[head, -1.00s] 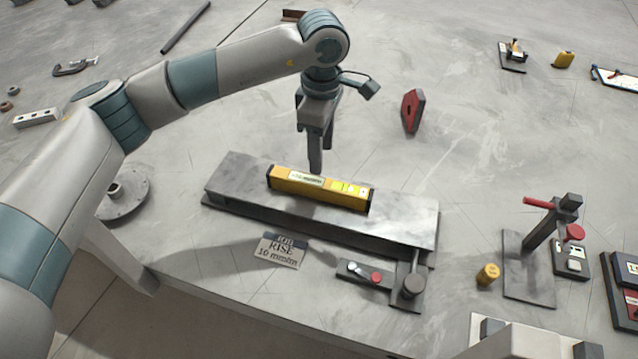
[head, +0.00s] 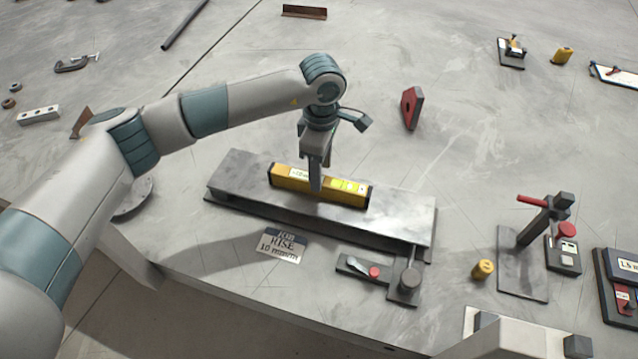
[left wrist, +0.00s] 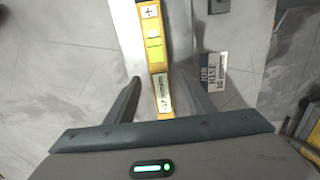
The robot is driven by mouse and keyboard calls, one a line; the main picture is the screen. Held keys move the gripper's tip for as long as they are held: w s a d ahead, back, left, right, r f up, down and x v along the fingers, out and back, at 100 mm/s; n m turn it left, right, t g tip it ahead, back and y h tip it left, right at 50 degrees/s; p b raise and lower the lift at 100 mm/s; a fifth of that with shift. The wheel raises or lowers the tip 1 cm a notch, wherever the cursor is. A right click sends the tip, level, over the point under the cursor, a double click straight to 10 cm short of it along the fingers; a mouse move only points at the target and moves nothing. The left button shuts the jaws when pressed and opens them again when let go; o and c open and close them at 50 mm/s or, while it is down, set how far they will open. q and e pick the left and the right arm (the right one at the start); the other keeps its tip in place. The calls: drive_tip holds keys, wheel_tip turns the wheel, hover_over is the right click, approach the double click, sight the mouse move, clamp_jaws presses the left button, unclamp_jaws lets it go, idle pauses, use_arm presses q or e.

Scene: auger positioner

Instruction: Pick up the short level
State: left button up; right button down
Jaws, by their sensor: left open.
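The short level (head: 345,191) is a yellow bar with dark ends and pale labels. It lies on the long grey metal plate (head: 237,174) on the table. My left gripper (head: 317,188) points down at the level's middle, and a finger hides part of it in the head view. In the left wrist view the level (left wrist: 155,50) runs lengthwise between the two separated fingers of my left gripper (left wrist: 166,82). The jaws are open, with visible room on the level's left side.
A card reading "JOB RISE 10 mm" (head: 282,246) lies in front of the plate. A lever fixture (head: 408,281) stands at the plate's right end. A red block (head: 411,108) stands behind it. A yellow cylinder (head: 483,270) and a red-handled stand (head: 525,260) are at right.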

use_arm(q)
drive_tip(key=shift+a+f+p, duration=0.1)
drive_tip(key=shift+f+p, duration=0.3)
drive_tip(key=shift+p, duration=0.15)
wheel_tip(320, 180, down, 4)
drive_tip(key=shift+a+r+p, duration=0.1)
drive_tip(key=shift+a+p, duration=0.05)
drive_tip(key=shift+p, duration=0.85)
drive_tip(key=shift+w+f, duration=0.1)
drive_tip(key=shift+f, duration=0.15)
clamp_jaws()
